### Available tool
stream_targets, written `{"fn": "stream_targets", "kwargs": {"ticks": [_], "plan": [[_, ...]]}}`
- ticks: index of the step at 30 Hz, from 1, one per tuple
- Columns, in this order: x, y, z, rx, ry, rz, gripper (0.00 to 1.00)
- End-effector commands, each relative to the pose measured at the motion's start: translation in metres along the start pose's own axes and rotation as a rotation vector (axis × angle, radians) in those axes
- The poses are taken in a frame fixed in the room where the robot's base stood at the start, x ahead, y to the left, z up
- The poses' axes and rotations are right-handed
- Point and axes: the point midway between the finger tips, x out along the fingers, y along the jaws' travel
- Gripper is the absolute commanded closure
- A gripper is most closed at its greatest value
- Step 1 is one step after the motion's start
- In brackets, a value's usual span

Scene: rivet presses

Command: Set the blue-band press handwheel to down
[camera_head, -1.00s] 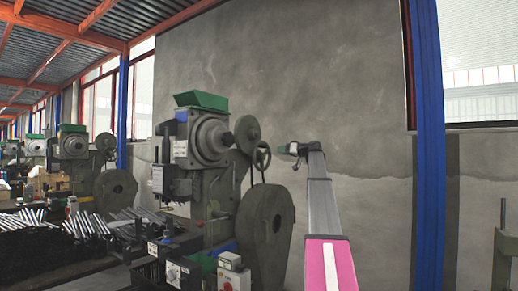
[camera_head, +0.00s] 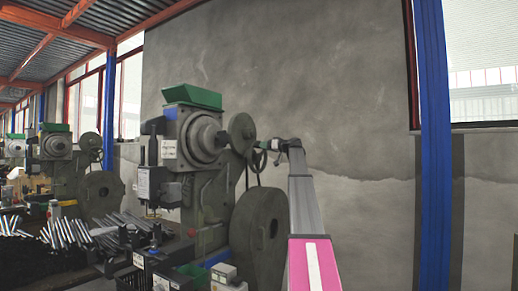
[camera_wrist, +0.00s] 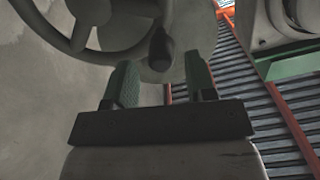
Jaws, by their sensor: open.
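The nearest press (camera_head: 205,195) is a grey-green machine with a green top tray and a blue patch on its upper body. Its dark handwheel (camera_head: 256,160) stands on its right side, above the big round guard. In the wrist view the handwheel's rim (camera_wrist: 62,42) curves across the upper left, with a dark handle knob (camera_wrist: 160,45) at its right. My gripper (camera_head: 274,146) is at the wheel's right side. In the wrist view my gripper (camera_wrist: 160,78) is open, and the knob shows between its two green fingertips. I cannot tell whether they touch it.
The big round guard (camera_head: 260,235) stands below the wheel, close to my arm. A second press (camera_head: 70,170) stands further left, with metal rods (camera_head: 68,232) on a bench. A blue column (camera_head: 432,150) rises at right. The grey wall behind is bare.

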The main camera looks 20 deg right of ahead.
Motion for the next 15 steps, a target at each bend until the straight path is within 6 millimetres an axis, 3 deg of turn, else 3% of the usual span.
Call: {"fn": "stream_targets", "kwargs": {"ticks": [6, 15], "plan": [[0.036, 0.001, -0.001, 0.0, -0.001, 0.0, 0.49], [0.046, 0.0, 0.0, -0.001, -0.001, 0.0, 0.49]]}}
